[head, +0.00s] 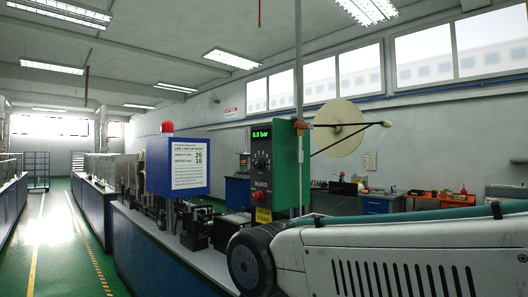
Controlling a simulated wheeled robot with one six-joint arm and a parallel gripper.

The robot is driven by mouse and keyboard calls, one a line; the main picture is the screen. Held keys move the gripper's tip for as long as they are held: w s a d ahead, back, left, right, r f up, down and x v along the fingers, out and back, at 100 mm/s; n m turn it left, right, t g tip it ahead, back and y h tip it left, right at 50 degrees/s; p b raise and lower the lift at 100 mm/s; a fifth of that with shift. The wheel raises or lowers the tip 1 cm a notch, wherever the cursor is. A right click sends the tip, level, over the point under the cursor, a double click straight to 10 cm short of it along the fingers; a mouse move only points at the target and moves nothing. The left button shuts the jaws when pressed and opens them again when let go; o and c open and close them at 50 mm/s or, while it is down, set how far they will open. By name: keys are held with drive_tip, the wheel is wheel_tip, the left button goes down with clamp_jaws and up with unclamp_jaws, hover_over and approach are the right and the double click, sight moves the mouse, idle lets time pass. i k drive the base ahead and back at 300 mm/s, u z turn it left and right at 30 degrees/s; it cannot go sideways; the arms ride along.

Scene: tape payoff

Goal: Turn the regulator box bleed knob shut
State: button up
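The regulator box (283,165) is a green upright box with a dark front panel, standing at the middle of the head view. A lit green display (261,134) at its top appears to read 6.0 bar. Below it is a round black knob (261,160) with white marks around it and small lettering under it, too small to read surely. A small red part (258,196) sits lower on the panel. I cannot tell how far the knob is turned. My gripper is out of view; only my grey arm fills the lower right, in front of the bench.
A blue-framed sign (188,168) and a red beacon (167,128) stand left of the box. Black machine parts (195,226) sit on the bench. A cream reel (338,127) and a black rod are right of the box. The green aisle (60,240) at left is clear.

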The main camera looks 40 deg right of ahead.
sight(258, 196)
drive_tip(key=k, duration=1.25)
drive_tip(key=z, duration=0.65)
drive_tip(key=i, duration=1.15)
drive_tip(key=u, duration=0.6)
drive_tip(key=i, duration=0.5)
drive_tip(key=u, duration=0.5)
